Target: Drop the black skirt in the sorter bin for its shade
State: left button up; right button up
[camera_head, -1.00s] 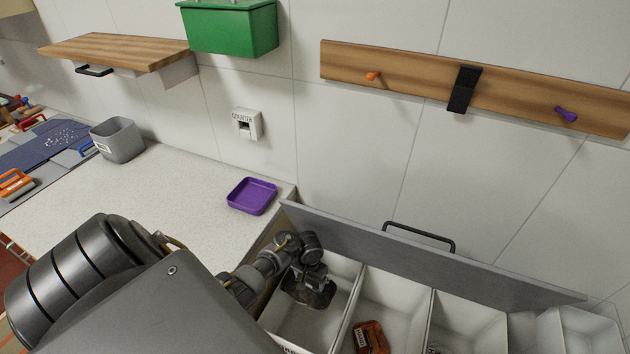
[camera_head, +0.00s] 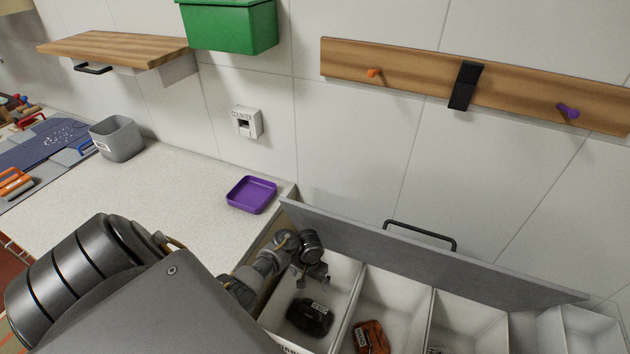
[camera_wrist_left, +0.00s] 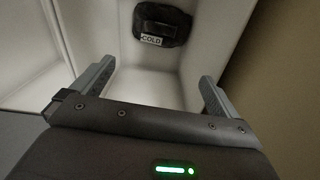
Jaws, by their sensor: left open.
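The black skirt (camera_head: 310,316) lies bunched in the leftmost compartment of the sorter bin (camera_head: 346,317), with a small white label on it. In the left wrist view the black skirt (camera_wrist_left: 162,24) rests inside the white-walled compartment, and its label reads "COLD". My left gripper (camera_head: 312,278) is over the same compartment, above and apart from the skirt. In the left wrist view its two fingers (camera_wrist_left: 155,88) are spread with nothing between them. My right gripper is not in view.
A reddish-brown garment (camera_head: 371,338) lies in the compartment to the right. A grey raised lid (camera_head: 350,236) stands behind the bins. A purple tray (camera_head: 251,194) and a grey container (camera_head: 117,140) sit on the counter. A wooden rail with pegs (camera_head: 420,76) is on the wall.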

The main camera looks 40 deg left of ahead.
pick_arm(q)
notch_tip(320, 180, up, 6)
jog(key=p, duration=0.2)
jog(key=shift+r, duration=0.25)
dwell(0.4)
